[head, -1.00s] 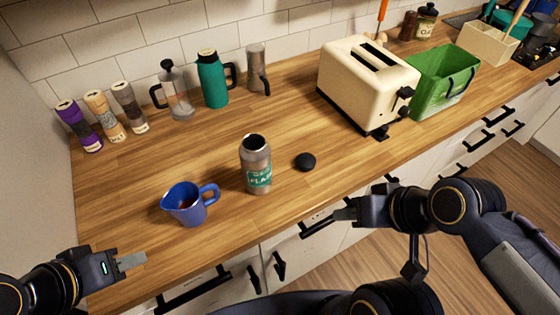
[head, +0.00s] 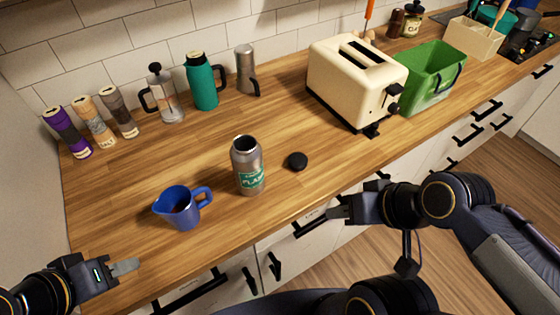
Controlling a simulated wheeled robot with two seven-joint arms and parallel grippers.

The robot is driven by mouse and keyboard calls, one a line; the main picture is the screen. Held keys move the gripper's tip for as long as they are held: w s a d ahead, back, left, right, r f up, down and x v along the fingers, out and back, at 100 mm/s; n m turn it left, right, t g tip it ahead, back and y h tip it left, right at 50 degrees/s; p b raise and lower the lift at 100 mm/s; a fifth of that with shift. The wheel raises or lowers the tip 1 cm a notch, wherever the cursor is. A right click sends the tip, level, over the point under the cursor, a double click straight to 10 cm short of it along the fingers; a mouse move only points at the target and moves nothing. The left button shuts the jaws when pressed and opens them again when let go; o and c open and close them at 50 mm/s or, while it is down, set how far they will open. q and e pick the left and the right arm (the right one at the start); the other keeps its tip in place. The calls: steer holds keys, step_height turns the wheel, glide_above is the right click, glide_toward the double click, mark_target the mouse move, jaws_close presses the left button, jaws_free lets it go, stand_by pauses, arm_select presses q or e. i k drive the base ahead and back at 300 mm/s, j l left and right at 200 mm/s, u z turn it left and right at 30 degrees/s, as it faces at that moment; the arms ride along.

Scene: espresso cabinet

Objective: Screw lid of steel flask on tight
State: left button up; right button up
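The steel flask (head: 248,168) stands upright on the wooden counter with its mouth uncovered and a green label on its side. Its black lid (head: 297,161) lies on the counter just right of the flask, apart from it. My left gripper (head: 126,267) is at the lower left, over the counter's front area, left of and below the blue jug, away from the flask. My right gripper (head: 338,213) is at the counter's front edge, right of and below the lid, touching neither lid nor flask. Both grippers appear empty; their finger gaps cannot be made out.
A blue jug (head: 181,208) stands left of the flask. Grinders (head: 67,132), a French press (head: 165,95), a green flask (head: 202,82) and a grey one (head: 246,72) line the wall. A cream toaster (head: 352,85) and green bin (head: 430,78) stand right. Counter around the lid is clear.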

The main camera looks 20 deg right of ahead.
mark_target(246, 152)
steer(key=k, duration=0.65)
steer(key=u, duration=2.2)
steer(key=k+l, duration=0.15)
steer(key=l, duration=0.2)
steer(key=k+l, duration=0.2)
steer(key=l, duration=0.2)
steer(key=k+l, duration=0.15)
steer(key=l, duration=0.2)
steer(key=k+l, duration=0.2)
steer(key=l, duration=0.15)
steer(key=k+l, duration=0.15)
steer(key=l, duration=0.25)
steer(key=k+l, duration=0.2)
steer(key=l, duration=0.15)
